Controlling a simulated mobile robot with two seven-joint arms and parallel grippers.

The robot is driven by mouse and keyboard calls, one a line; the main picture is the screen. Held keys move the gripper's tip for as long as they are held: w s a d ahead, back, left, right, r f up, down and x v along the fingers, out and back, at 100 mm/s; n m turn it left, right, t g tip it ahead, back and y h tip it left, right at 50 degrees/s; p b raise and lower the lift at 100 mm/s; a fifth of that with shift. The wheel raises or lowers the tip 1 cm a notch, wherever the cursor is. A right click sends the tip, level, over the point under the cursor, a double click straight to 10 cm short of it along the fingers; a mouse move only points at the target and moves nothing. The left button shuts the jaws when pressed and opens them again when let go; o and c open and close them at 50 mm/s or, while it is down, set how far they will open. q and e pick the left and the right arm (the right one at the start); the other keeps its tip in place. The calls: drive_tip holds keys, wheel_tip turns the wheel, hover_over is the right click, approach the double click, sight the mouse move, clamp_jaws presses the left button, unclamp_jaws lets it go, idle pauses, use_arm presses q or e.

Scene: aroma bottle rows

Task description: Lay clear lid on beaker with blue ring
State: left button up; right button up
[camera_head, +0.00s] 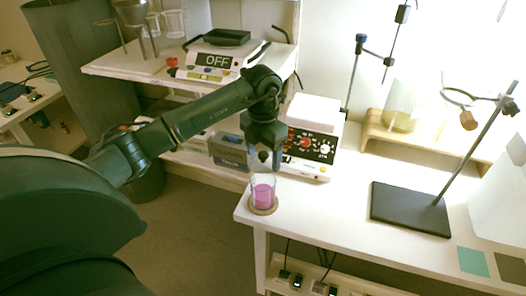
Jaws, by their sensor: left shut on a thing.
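A clear glass beaker (263,194) with pink liquid stands upright on a round brown coaster near the front left corner of the white table. I cannot make out a blue ring on it at this size. My left gripper (264,158) points down just above the beaker's mouth. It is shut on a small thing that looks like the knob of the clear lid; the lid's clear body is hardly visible. I cannot tell whether the lid touches the rim. My right gripper is not in view.
A white device with knobs (312,146) stands behind the beaker, and a blue-grey box (230,151) is left of it. A stand with a dark base (410,209) is to the right. A scale reading OFF (217,61) sits on the back shelf. The tabletop between beaker and stand is clear.

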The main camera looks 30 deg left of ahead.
sight(263, 166)
use_arm(q)
drive_tip(key=shift+r+p, duration=0.35)
drive_tip(key=shift+p, duration=1)
drive_tip(key=shift+f+p, duration=0.15)
drive_tip(key=shift+p, duration=0.45)
drive_tip(key=shift+f, duration=0.2)
drive_tip(key=shift+f+b, duration=0.5)
drive_tip(key=shift+f, duration=0.05)
drive_tip(key=shift+f+b, duration=0.55)
drive_tip(key=shift+f, duration=0.15)
wheel_tip(263, 166, down, 2)
drive_tip(key=shift+f+b, duration=0.1)
drive_tip(key=shift+b, duration=0.65)
drive_tip(key=shift+f+b, duration=0.55)
drive_tip(key=shift+f, duration=0.4)
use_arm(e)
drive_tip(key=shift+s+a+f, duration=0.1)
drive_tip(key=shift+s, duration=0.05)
